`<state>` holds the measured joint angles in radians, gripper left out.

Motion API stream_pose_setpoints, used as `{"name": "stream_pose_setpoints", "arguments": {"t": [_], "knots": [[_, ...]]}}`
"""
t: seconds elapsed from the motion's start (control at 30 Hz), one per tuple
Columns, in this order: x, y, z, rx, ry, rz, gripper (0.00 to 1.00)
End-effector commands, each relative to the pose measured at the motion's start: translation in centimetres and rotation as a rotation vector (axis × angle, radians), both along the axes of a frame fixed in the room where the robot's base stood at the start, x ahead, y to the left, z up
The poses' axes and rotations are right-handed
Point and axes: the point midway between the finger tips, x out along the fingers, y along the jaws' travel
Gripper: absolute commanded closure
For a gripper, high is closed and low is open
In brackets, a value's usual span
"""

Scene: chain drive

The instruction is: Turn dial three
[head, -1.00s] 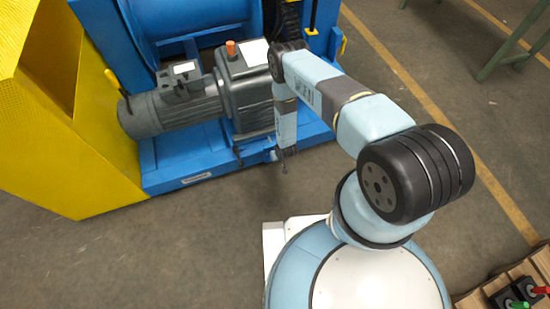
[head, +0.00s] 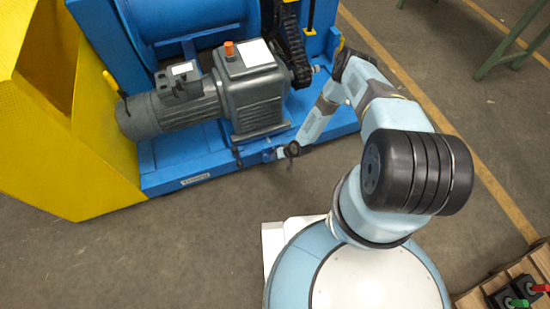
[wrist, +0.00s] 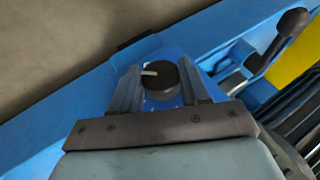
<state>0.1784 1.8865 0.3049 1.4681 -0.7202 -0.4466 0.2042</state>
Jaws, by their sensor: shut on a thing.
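A round black dial (wrist: 161,82) with a white pointer mark shows in the wrist view, on a blue surface near the edge of the blue frame. The pointer points to the left in the picture. My gripper (wrist: 158,74) is shut on the dial, with one grey finger at its left and one at its right. No number on the dial can be read. In the head view my gripper (head: 288,151) is at the front edge of the blue base, and the dial cannot be made out there.
The grey motor and gearbox (head: 250,85) stand on the blue base (head: 190,170) behind my gripper. A black chain (head: 292,45) runs up beside the gearbox. A black-knobbed lever (wrist: 290,24) is right of the dial. The floor in front is clear.

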Motion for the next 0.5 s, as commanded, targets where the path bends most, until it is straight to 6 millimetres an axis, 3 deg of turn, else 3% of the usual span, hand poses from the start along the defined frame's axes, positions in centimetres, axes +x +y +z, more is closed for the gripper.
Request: {"name": "stream_pose_setpoints", "arguments": {"t": [0.5], "knots": [[0.14,-0.03,-0.04,0.127,0.033,-0.004,0.85]]}}
